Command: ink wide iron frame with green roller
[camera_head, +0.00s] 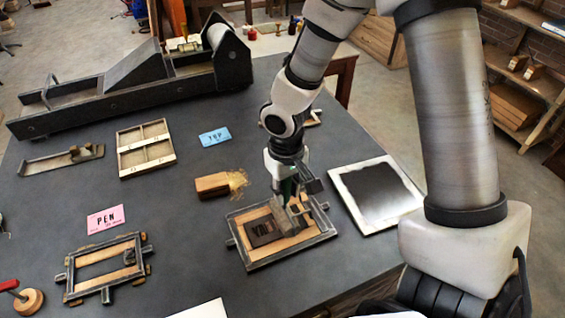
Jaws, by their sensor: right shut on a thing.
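My right gripper (288,180) reaches down from the upper right and is shut on the green roller (289,187); only a bit of its green handle shows. The gripper and roller are over the right part of an iron frame (238,246) with wooden filling and a dark lettered block (262,232) inside. The roller's lower part looks grey and blurred, and I cannot tell whether it touches the type. Another iron frame (72,281) with an open middle lies at the lower left. The white slab with a black ink patch (376,190) is right of the gripper. My left gripper is out of view.
A large dark press (130,85) stands at the back left. A pink card (105,219), a blue card (214,137), a wooden tray (144,147), a brush (213,185) and a red-handled tool (22,297) lie on the grey table. Shelves are at the right.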

